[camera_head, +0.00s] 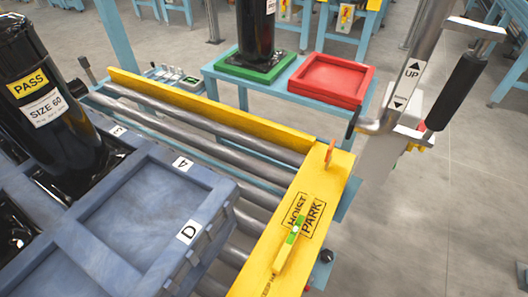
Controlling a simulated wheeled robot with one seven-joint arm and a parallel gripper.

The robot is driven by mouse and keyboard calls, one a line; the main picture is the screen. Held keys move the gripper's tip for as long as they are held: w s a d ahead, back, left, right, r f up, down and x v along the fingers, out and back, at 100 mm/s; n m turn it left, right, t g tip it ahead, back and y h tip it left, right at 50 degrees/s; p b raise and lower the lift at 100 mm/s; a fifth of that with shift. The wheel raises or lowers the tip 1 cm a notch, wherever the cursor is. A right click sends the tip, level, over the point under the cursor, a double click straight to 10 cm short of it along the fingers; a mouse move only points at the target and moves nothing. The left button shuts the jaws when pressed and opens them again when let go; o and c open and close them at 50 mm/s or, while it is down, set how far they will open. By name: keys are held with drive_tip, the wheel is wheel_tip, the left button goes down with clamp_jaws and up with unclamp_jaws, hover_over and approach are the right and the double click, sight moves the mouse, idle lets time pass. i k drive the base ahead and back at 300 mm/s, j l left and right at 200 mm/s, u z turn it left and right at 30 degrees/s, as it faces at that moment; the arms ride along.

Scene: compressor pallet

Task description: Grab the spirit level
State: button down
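The spirit level (284,257) is a short yellow bar with a green vial section. It lies on the yellow plate (334,192) at the right end of the roller conveyor, over the printed "HOIST PARK" marking. It lies at a slant, its far end pointing up and to the right, and covers part of the lettering. Nothing is seen holding it. My gripper is not in view.
A grey hoist handle (408,82) marked "UP", with a black grip, hangs at upper right. An orange hook-like piece (329,153) stands on the plate. A blue pallet (205,196) with black compressors sits left. A red tray (331,78) stands behind.

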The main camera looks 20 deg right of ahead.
sight(276, 268)
drive_tip(key=j+z, duration=0.35)
drive_tip(key=k+j+z, duration=0.1)
drive_tip(key=j+z, duration=0.25)
drive_tip(key=k+j+z, duration=0.1)
drive_tip(key=j+z, duration=0.25)
drive_tip(key=i+l, duration=0.05)
drive_tip(key=l, duration=0.05)
